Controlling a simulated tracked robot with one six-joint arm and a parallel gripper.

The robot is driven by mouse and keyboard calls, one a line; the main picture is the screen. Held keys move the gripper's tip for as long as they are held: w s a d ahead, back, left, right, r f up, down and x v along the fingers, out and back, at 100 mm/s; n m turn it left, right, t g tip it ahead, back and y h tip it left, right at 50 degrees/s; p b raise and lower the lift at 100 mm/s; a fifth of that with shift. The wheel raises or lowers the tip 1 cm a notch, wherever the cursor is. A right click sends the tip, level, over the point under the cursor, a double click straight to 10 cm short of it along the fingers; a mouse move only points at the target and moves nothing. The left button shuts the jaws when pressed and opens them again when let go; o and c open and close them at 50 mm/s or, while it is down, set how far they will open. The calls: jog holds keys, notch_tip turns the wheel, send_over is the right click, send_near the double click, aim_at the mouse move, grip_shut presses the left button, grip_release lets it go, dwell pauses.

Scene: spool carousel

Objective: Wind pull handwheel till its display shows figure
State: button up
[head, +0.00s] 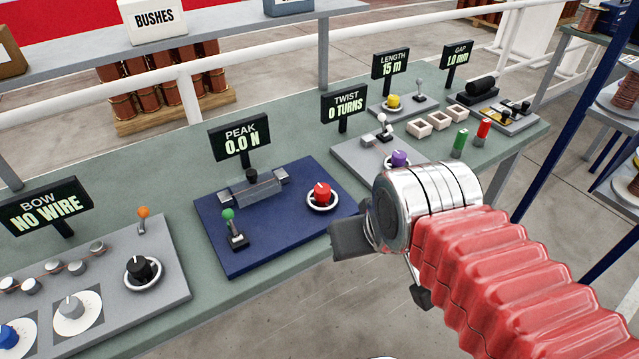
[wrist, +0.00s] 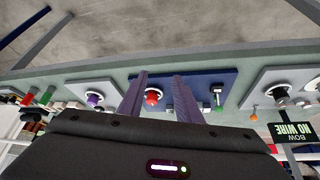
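The handwheel with a red hub and pale ring (head: 322,195) sits at the right of the blue panel (head: 275,240). The PEAK display (head: 239,138) behind that panel reads 0.0 N. My gripper (head: 350,238) is to the right and in front of the panel in the head view, above its edge; its fingers are not distinct there. In the wrist view both fingers of my gripper (wrist: 160,76) are apart with nothing between them. The red hub (wrist: 153,97) appears between them, farther off, and the wheel is not held.
On the blue panel are a green-topped lever (head: 229,214) and a grey clamp block (head: 255,188). The left panel has a black-knobbed wheel (head: 143,270) and an orange-topped lever (head: 143,212). A purple knob (head: 398,158) lies beyond my gripper.

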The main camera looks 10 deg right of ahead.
jog(key=o, duration=0.5)
jog(key=shift+w+r+n, duration=0.3)
jog(key=shift+w, duration=0.05)
jog(key=shift+c, duration=0.2)
jog(key=shift+o, duration=0.2)
jog(key=w+r+n+g, duration=0.1)
jog(key=w+r+n, duration=0.2)
jog(key=w+n, duration=0.2)
jog(key=shift+w+d+r+n+g, duration=0.25)
jog(key=shift+w+n+g, duration=0.05)
jog(key=shift+w, duration=0.3)
jog(key=n+g, duration=0.4)
jog(key=n, duration=1.1)
send_over(322, 188)
jog(key=shift+s+f, duration=0.1)
jog(key=shift+f, duration=0.35)
jog(key=shift+f, duration=0.1)
notch_tip(322, 188, down, 14)
jog(key=shift+r, duration=0.15)
